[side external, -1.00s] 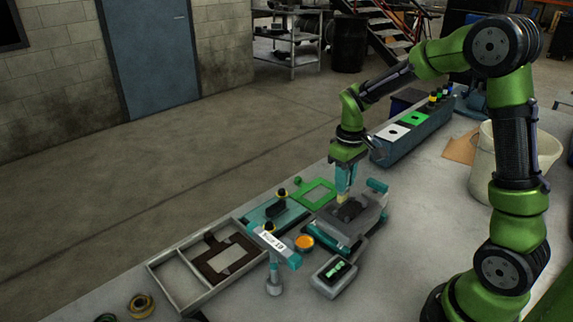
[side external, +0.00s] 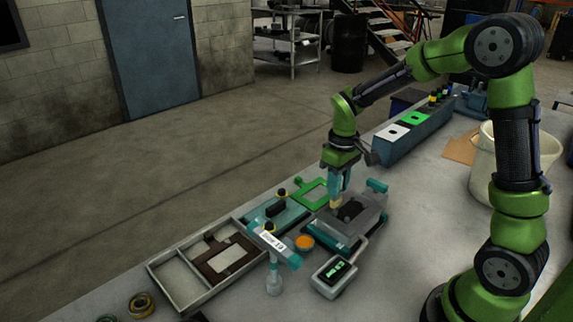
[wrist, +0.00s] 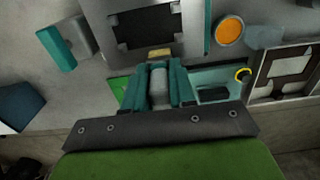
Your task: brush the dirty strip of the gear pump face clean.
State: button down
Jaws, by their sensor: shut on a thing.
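The gear pump (side external: 365,222), a grey block with a dark middle, sits in a fixture with teal parts in the side view. In the wrist view its grey face (wrist: 187,38) surrounds a dark area (wrist: 145,30). My gripper (side external: 340,186) points down at the pump's left edge. In the wrist view my gripper (wrist: 158,72) has its teal fingers shut on a brush with a grey handle (wrist: 158,88). The pale yellow bristles (wrist: 160,53) are at the near edge of the face. I cannot tell whether they touch it. The dirty strip is not distinguishable.
An orange-topped cup (side external: 304,243), a display box (side external: 334,276) and a labelled stand (side external: 274,280) stand nearby. A divided tray (side external: 180,284) lies to the left. A blue box (side external: 380,152) is behind right.

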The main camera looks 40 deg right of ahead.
jog(key=shift+a+f, duration=0.1)
jog(key=shift+a, duration=0.35)
jog(key=shift+a, duration=0.15)
jog(key=shift+s+a, duration=0.1)
jog(key=shift+a, duration=0.75)
jog(key=shift+d, duration=0.1)
jog(key=shift+d, duration=0.95)
jog(key=shift+d, duration=0.1)
jog(key=shift+d, duration=0.8)
